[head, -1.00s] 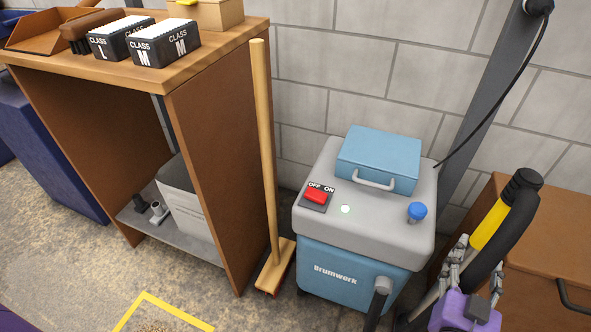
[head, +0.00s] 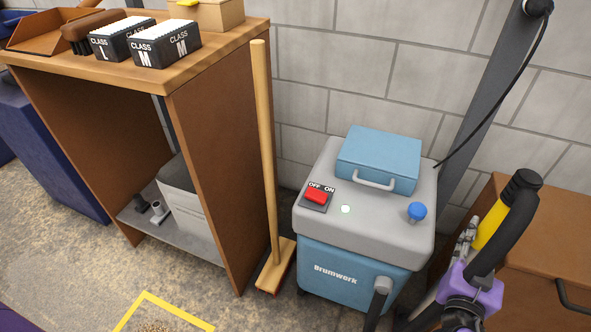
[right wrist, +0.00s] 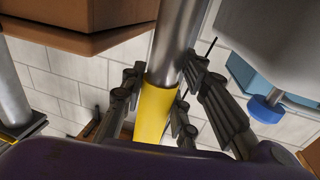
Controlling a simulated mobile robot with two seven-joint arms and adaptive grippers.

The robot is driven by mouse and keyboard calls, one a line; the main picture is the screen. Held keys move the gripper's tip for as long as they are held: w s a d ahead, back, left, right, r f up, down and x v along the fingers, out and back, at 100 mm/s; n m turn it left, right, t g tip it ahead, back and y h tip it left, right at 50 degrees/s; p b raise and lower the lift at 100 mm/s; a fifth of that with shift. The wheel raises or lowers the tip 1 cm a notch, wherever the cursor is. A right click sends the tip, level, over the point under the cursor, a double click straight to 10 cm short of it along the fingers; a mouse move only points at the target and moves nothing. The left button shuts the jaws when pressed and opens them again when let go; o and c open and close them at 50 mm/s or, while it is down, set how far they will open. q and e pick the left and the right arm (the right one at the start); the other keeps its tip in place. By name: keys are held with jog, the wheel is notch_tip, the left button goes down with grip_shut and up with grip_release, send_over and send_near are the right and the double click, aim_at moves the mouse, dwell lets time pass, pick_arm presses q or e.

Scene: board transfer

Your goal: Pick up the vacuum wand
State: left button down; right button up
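The vacuum wand, with its black handle (head: 515,213) and yellow section (head: 491,224), stands tilted at the right of the head view, in front of a brown cabinet. My right gripper (head: 468,236) is at the wand, below the black handle, and partly hidden behind its black hose. In the right wrist view, the fingers of my right gripper (right wrist: 161,85) stand on both sides of the wand's yellow section (right wrist: 155,112), with narrow gaps beside it. They look open around it. My left gripper is not in view.
The blue and grey vacuum (head: 352,262) stands just left of the wand. A broom (head: 265,150) leans by a brown shelf unit (head: 222,150). The brown cabinet (head: 545,215) is close behind my right gripper. Open floor lies at the lower left.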

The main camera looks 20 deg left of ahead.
jog(key=shift+c, duration=1.4)
